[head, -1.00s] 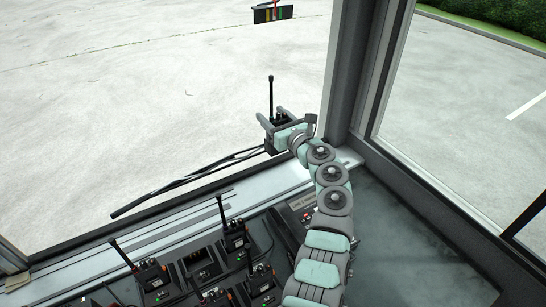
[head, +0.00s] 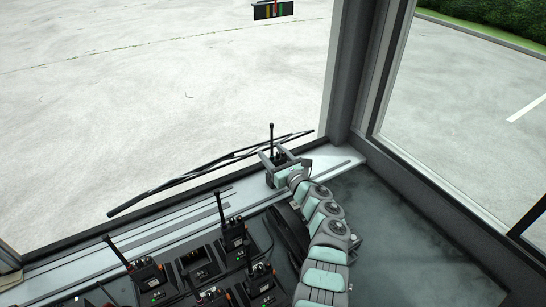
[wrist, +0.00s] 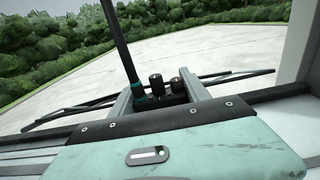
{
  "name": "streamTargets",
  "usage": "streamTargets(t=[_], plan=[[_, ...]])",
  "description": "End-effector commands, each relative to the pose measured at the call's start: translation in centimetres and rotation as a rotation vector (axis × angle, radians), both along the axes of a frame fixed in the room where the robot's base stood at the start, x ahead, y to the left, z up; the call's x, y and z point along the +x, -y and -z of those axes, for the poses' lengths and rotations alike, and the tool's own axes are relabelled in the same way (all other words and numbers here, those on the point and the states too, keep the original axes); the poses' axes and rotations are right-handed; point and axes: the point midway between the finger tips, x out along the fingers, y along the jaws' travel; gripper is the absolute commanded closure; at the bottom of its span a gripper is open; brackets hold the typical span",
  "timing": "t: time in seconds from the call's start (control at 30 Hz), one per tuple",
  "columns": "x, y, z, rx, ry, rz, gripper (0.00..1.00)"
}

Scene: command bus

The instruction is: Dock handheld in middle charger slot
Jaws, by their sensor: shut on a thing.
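My gripper (head: 277,156) is shut on a black handheld radio (head: 271,138) and holds it upright near the windscreen ledge. In the wrist view the handheld (wrist: 155,97) shows its long antenna with a teal base ring and two knobs between my fingers (wrist: 160,95); its lower body is hidden by my gripper. The charger stands at the lower left of the head view. Its back row has an empty middle slot (head: 199,264) between two docked handhelds, one on the right (head: 234,236) and one on the left (head: 148,275). My gripper is above and to the right of that slot.
More handhelds (head: 261,280) stand in the front row, with upright antennas around the empty slot. The windscreen ledge (head: 324,160) runs behind them. A wiper (head: 180,181) lies outside the glass. The dash at right (head: 400,230) is clear.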

Motion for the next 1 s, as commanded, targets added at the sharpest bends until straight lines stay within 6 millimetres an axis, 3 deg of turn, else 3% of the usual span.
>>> streamTargets(t=[0.33,0.37,0.6,1.0], plan=[[0.04,-0.06,0.16,0.000,0.002,-0.001,1.00],[0.02,-0.05,0.18,0.000,0.001,-0.001,0.45],[0.01,-0.03,0.11,0.000,0.001,0.000,0.25],[0.00,0.10,0.15,0.000,-0.001,0.001,0.24]])
